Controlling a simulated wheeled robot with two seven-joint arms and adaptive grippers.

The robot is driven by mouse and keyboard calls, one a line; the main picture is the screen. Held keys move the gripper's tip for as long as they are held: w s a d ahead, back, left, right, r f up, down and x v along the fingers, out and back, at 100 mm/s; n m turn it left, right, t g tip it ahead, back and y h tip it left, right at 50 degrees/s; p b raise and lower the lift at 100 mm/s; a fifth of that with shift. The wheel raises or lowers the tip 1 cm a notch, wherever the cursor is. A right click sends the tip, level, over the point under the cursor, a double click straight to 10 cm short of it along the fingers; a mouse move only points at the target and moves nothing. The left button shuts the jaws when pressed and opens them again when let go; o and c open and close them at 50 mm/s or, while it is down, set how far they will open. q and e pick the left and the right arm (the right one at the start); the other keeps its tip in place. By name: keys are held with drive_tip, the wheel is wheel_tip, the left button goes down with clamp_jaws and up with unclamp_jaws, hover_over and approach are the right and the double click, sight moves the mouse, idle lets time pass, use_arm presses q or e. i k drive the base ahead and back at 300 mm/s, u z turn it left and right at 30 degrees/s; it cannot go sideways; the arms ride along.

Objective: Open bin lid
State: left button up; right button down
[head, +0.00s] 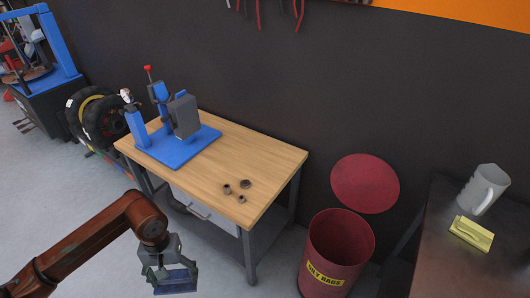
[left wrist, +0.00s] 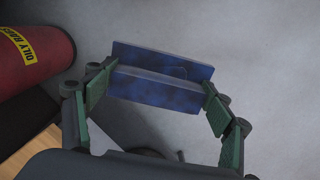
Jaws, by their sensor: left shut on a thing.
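The red bin (head: 316,278) with a yellow "OILY RAGS" label stands on the floor right of the workbench. Its round red lid (head: 365,183) is raised at the back against the dark wall, and the bin's mouth is open. The bin also shows in the left wrist view (left wrist: 30,60) at the upper left. My left gripper (head: 174,278) is in front of the bench, left of the bin and apart from it. In the left wrist view its green-padded fingers (left wrist: 158,95) are shut on a blue angled piece (left wrist: 160,88). My right gripper is not in view.
The wooden workbench (head: 265,160) carries a blue press-like tool (head: 175,145) and several small nuts (head: 241,198). Tyres (head: 100,120) stand at the left. Grey floor is clear at left.

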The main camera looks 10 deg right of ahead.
sight(365, 183)
drive_tip(key=z, duration=0.4)
drive_tip(key=k, duration=0.85)
drive_tip(key=u, duration=0.45)
drive_tip(key=i, duration=0.65)
drive_tip(key=u, duration=0.9)
drive_tip(key=i, duration=0.8)
drive_tip(key=z, duration=0.5)
drive_tip(key=i, duration=0.7)
drive_tip(key=z, duration=0.8)
